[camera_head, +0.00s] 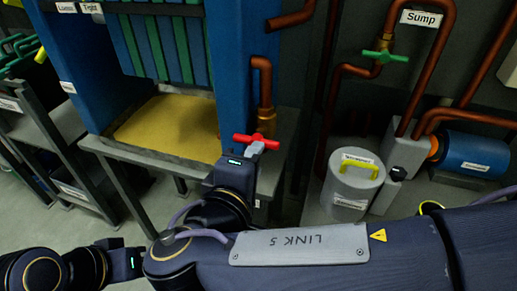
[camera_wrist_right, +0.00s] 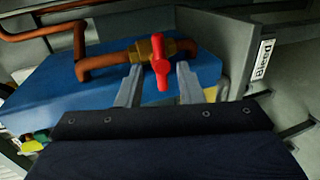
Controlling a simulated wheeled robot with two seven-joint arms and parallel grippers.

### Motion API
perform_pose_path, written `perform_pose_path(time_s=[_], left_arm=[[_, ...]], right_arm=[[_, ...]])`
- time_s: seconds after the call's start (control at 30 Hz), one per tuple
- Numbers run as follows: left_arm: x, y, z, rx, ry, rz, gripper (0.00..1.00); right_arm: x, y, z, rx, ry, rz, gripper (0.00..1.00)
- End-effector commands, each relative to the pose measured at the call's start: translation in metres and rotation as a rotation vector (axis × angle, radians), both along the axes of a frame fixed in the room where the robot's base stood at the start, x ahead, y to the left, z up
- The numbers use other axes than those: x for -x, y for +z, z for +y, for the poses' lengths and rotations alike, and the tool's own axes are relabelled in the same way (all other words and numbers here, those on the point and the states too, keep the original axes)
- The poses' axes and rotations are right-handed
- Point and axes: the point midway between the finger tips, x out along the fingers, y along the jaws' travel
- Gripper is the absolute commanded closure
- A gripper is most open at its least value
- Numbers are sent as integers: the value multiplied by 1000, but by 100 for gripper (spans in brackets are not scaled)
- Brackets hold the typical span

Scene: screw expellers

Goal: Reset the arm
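My right arm comes in from the right across the bottom of the head view. Its gripper (camera_head: 256,149) is up at a red valve handle (camera_head: 256,141) on a copper pipe, beside the blue machine. In the right wrist view the two fingers of my right gripper (camera_wrist_right: 158,82) stand apart, with the red handle (camera_wrist_right: 161,62) between their tips and room on both sides. I cannot tell whether a finger touches it. My left gripper (camera_head: 130,257) is low at the left in the head view; its fingertips are mostly hidden behind my right arm.
The blue machine (camera_head: 240,60) stands over a yellow tray (camera_head: 175,125) on a grey stand. At right are a grey canister (camera_head: 349,188) with a yellow handle, a blue motor (camera_head: 472,154), copper pipes and a green valve (camera_head: 385,56). A dark rack (camera_head: 50,130) stands at left.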

Motion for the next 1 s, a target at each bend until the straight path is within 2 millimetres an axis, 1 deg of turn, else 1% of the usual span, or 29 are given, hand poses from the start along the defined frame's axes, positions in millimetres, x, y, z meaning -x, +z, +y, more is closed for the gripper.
perform_pose_path(time_s=[0.47, 0.57, 0.67, 0.77, 0.8, 0.83, 0.87, 0.9, 0.93, 1.0], left_arm=[[0, 0, 0, 0, 0, 0, 100], [0, 0, 0, 0, 0, 0, 100], [0, 0, 0, 0, 0, 0, 100], [0, 0, 0, 0, 0, 0, 100], [0, 0, 0, 0, 0, 0, 100], [0, 0, 0, 0, 0, 0, 100], [0, 0, 0, 0, 0, 0, 100], [0, 0, 0, 0, 0, 0, 100], [0, 0, 0, 0, 0, 0, 100], [0, 0, 0, 0, 0, 0, 100]], right_arm=[[1, 0, 0, 0, -1, 0, 66], [-2, -3, -9, -10, -21, 26, 66], [-10, -18, -42, -51, -87, 120, 66], [-13, -48, -99, -150, -205, 293, 66], [-9, -64, -125, -216, -264, 378, 66], [-3, -76, -144, -277, -309, 443, 66], [5, -89, -162, -346, -355, 508, 66], [18, -106, -181, -451, -411, 585, 66], [29, -116, -192, -534, -449, 632, 66], [51, -135, -207, -721, -521, 713, 66]])
